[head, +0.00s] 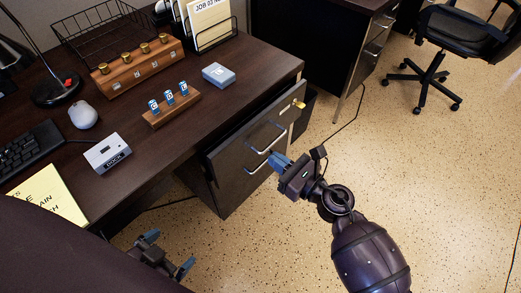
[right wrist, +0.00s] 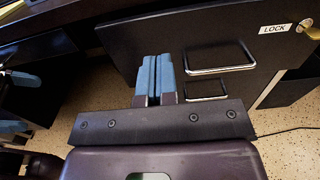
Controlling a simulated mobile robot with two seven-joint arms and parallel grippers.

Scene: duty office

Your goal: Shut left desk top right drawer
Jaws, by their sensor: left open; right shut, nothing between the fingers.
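The top drawer (head: 240,144) of the left desk has a dark front with a silver bar handle (head: 263,138). Its upper edge shows just beyond the desk edge, so it appears to stand out slightly. A second handle shows below it. The drawer front (right wrist: 165,40) and its upper handle (right wrist: 221,70) also show in the right wrist view. My right gripper (head: 281,162) is shut and empty in front of the drawers, close to the lower handle; contact cannot be told. My left gripper (head: 167,251) is open and empty, low near the desk's front side.
The desk top (head: 215,115) holds a grey box (head: 107,153), a mouse (head: 83,115), wooden stands and a wire tray. A yellow key or tag (head: 299,104) sits at the drawer's lock. Open speckled floor (head: 430,180) lies right; an office chair (head: 445,50) stands behind.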

